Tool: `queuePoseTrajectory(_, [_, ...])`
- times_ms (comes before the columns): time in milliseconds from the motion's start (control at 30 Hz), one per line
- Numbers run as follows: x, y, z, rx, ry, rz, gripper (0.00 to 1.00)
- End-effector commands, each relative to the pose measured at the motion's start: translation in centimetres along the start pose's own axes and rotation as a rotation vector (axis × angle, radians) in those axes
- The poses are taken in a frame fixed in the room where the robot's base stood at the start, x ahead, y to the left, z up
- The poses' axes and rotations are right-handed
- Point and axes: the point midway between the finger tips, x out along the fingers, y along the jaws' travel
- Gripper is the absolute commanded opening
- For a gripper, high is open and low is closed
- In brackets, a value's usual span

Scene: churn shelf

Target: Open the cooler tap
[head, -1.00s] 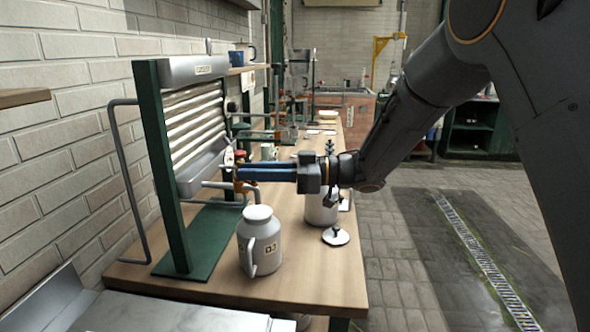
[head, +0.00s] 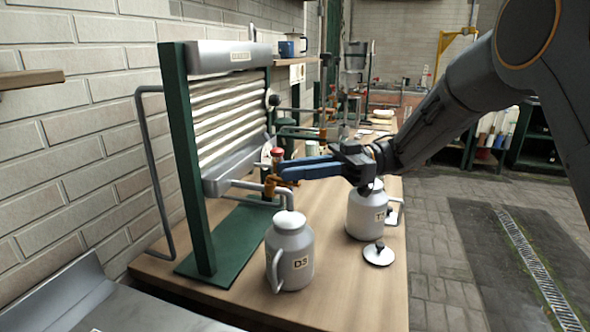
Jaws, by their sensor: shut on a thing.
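The cooler (head: 208,183) is a ribbed metal panel between green posts, standing on a green base plate at the left of the bench. Its brass tap (head: 271,188) sits at the end of the lower outlet pipe, above and just behind a grey milk can (head: 290,252) with a white lid. My gripper (head: 284,173) comes in from the right, its blue fingers shut at the tap. The fingers hide the tap's handle, so its exact angle does not show.
A second grey can (head: 366,213) stands right of the first, beneath my gripper. A white lid with a black knob (head: 379,254) lies near the bench's right edge. A red-topped part (head: 277,154) stands just behind the fingers. The front of the wooden bench (head: 345,290) is clear.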

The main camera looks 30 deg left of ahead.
Motion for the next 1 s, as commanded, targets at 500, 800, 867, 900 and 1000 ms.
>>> queuePoseTrajectory(500, [-0.4, 0.2, -0.2, -0.005, 0.002, 0.011, 0.37])
queuePoseTrajectory(800, [-1.0, 0.1, -0.1, -0.004, 0.001, 0.01, 0.37])
queuePoseTrajectory(867, [-1.6, 0.1, 0.0, -0.004, 0.001, 0.011, 0.37])
queuePoseTrajectory(900, [-2.2, 0.2, 0.0, -0.004, 0.001, 0.012, 0.37])
queuePoseTrajectory(1000, [-3.9, 0.2, 0.0, -0.004, 0.001, 0.011, 0.37])
